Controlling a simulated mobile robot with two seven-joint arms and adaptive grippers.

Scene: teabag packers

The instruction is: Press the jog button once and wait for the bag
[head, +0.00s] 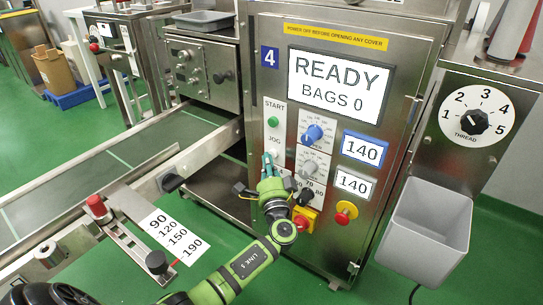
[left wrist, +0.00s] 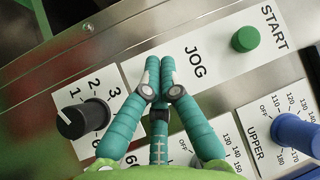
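The machine panel carries a screen (head: 335,85) reading "READY" and "BAGS 0". The JOG label (head: 274,141) sits under the green START button (head: 273,122); both show in the left wrist view, the label (left wrist: 195,62) beside my fingertips and START (left wrist: 245,39) to the upper right. My left gripper (head: 268,158) is in front of the panel just below the JOG label. Its teal fingers (left wrist: 160,64) are together with nothing seen between them. The jog button itself is hidden behind the fingers, so I cannot tell whether they touch it. My right gripper is not in view.
Close by are a blue knob (head: 314,133), a grey knob (head: 309,168), a black dial (left wrist: 83,118), and a red-and-yellow switch (head: 303,221). A red stop button (head: 344,215) is to the right. A grey bin (head: 425,230) hangs at right; a conveyor (head: 100,170) runs left.

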